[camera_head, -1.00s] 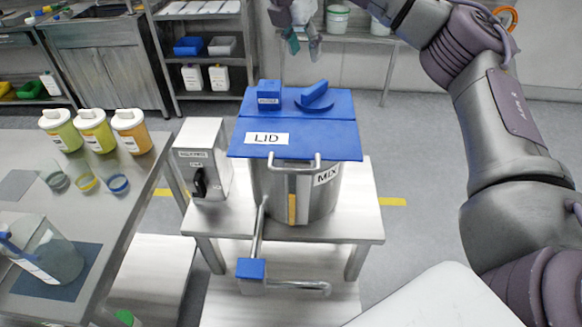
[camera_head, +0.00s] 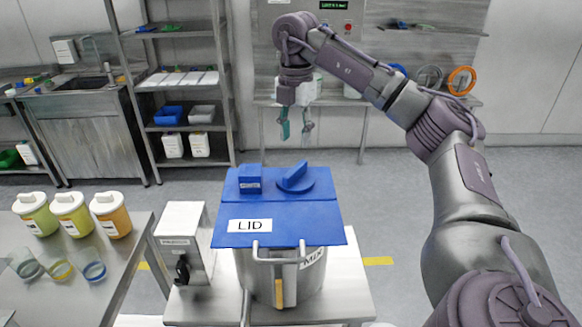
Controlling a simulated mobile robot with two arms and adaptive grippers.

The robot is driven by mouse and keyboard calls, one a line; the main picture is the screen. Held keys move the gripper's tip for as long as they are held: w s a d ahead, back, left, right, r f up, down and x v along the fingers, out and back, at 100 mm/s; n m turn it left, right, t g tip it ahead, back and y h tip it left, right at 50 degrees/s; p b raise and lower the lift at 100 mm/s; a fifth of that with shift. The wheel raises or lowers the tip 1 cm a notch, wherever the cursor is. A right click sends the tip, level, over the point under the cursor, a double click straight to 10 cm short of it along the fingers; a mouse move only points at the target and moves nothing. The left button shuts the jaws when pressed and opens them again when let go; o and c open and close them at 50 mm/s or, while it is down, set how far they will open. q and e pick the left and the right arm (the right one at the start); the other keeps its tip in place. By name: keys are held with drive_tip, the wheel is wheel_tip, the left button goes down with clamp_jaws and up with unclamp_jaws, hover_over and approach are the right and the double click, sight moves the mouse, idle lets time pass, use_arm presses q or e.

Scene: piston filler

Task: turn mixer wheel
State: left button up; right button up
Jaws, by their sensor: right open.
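A grey pot (camera_head: 262,274) marked MIX stands on a low metal table and is covered by a blue lid (camera_head: 320,222) labelled LID. A round blue wheel (camera_head: 296,181) with a raised grip bar sits at the back of the lid, right of a blue block (camera_head: 249,176). My right gripper (camera_head: 295,133) hangs with its fingers pointing down and apart, open and empty. In the picture it shows above the wheel and looks clear of it; the exact distance cannot be told. My left gripper is out of view.
A metal box with a black knob (camera_head: 182,270) stands left of the pot. Several lidded jars (camera_head: 107,216) and clear cups stand on the left table (camera_head: 145,232). A shelf rack (camera_head: 180,90) and a back bench (camera_head: 425,103) stand behind. Floor on the right is free.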

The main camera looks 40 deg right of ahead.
sight(295, 168)
drive_tip(key=f, duration=0.2)
drive_tip(key=f+p, duration=0.1)
drive_tip(key=f, duration=0.5)
drive_tip(key=shift+w+d, duration=0.15)
drive_tip(key=shift+d, duration=0.15)
drive_tip(key=shift+a+f, duration=0.1)
drive_tip(key=shift+f, duration=0.45)
clamp_jaws()
